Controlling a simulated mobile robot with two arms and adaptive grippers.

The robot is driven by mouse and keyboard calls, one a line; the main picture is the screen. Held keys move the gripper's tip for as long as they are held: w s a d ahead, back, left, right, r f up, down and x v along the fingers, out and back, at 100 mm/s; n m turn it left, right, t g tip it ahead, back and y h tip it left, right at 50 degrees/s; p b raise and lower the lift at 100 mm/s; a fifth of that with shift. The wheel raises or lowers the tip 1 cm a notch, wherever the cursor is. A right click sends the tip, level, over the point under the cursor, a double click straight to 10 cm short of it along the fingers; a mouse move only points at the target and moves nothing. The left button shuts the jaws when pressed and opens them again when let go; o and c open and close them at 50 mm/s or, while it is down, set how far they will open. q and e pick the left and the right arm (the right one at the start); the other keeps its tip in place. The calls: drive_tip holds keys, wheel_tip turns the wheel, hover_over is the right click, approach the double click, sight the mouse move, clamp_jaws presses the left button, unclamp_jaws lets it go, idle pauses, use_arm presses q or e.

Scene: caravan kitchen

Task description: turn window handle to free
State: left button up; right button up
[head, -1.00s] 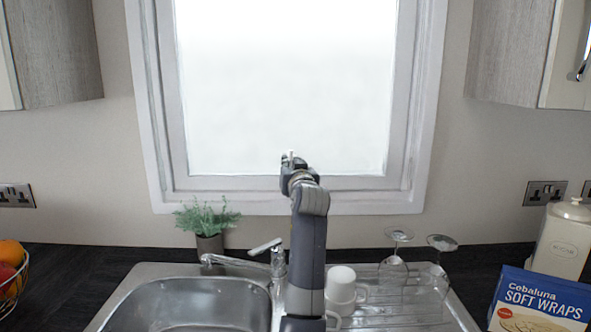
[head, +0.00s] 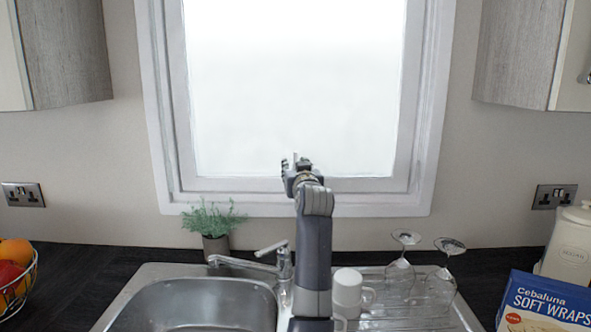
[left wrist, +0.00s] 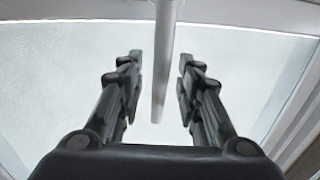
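The window handle (left wrist: 161,75) is a pale, slim bar. In the left wrist view it hangs from the frame at the top and passes between the two fingers of my left gripper (left wrist: 160,68). The fingers are open, one on each side of the bar, with a visible gap on both sides. In the head view my left gripper (head: 297,163) is at the lower edge of the window (head: 295,90), and the handle there is mostly hidden by it. The window pane looks bright and frosted. My right gripper is in neither view.
Below the window are a metal sink (head: 195,306), a tap (head: 283,262), a potted plant (head: 214,222), a white mug (head: 347,287) and upturned glasses (head: 402,268). A blue wraps box (head: 548,303) is at the right. Wall cabinets (head: 62,55) flank the window.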

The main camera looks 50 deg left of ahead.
use_arm(q)
drive_tip(key=v, duration=0.7)
drive_tip(key=shift+d, duration=0.2)
drive_tip(key=shift+s, duration=0.1)
idle(0.5)
